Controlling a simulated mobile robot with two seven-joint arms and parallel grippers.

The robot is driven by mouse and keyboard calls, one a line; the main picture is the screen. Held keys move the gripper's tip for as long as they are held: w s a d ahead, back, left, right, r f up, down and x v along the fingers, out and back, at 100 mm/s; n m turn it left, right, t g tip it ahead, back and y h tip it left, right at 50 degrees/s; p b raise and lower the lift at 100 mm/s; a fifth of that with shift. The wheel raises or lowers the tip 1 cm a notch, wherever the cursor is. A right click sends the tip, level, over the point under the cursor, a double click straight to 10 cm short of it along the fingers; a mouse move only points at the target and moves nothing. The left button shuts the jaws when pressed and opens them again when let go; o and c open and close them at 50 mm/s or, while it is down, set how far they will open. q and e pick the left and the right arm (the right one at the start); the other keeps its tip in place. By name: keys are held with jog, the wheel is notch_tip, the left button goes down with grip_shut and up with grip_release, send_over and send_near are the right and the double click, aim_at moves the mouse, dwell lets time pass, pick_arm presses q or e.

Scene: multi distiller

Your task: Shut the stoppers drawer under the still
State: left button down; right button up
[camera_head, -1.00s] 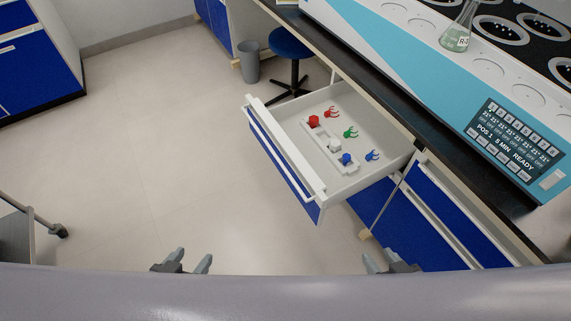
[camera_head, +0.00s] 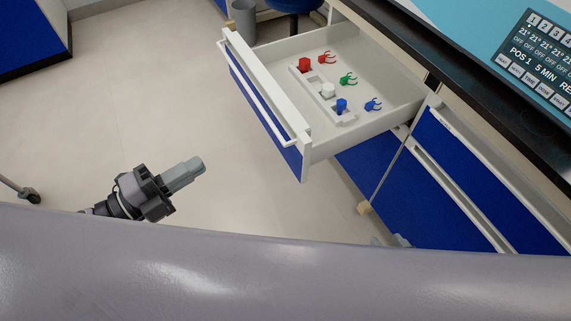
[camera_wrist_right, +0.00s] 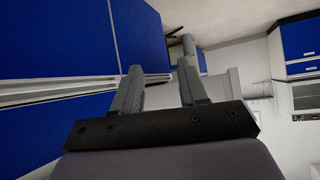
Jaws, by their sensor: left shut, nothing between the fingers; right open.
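The stoppers drawer (camera_head: 270,86) stands pulled well out from under the still (camera_head: 470,28), with its blue front and white bar handle facing left. Inside, red, white and blue stoppers sit in a white rack (camera_head: 318,92), beside red, green and blue clips. My left gripper (camera_head: 192,170) is shut and empty, left of and below the drawer front, apart from it. My right gripper is open and empty in the right wrist view (camera_wrist_right: 160,84). In the head view only a bit of it (camera_head: 400,241) shows below the cabinets, the rest hidden behind my body.
A black-edged worktop (camera_head: 480,105) runs above the drawer. Closed blue cabinet fronts (camera_head: 465,170) stand to its right. A grey bin (camera_head: 243,20) and a blue stool (camera_head: 292,6) are behind the drawer.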

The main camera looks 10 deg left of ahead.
aim_at(282, 144)
pick_arm(q)
jog(key=w+d+m, duration=0.1)
jog(key=w+d, duration=0.1)
jog(key=d, duration=0.2)
jog(key=w+d+f+m+g+h, duration=0.1)
jog(key=w+d, duration=0.1)
jog(key=d, duration=0.2)
jog(key=w+d+m+g, duration=0.1)
jog(key=w+d, duration=0.2)
jog(key=d, duration=0.2)
jog(key=shift+f, duration=0.35)
pick_arm(e)
jog(key=shift+s+d+f, duration=0.1)
jog(key=shift+d+f, duration=0.35)
jog(key=shift+f, duration=0.4)
pick_arm(q)
jog(key=shift+d, duration=0.1)
pick_arm(e)
jog(key=shift+w+r, duration=0.15)
jog(key=shift+w, duration=0.05)
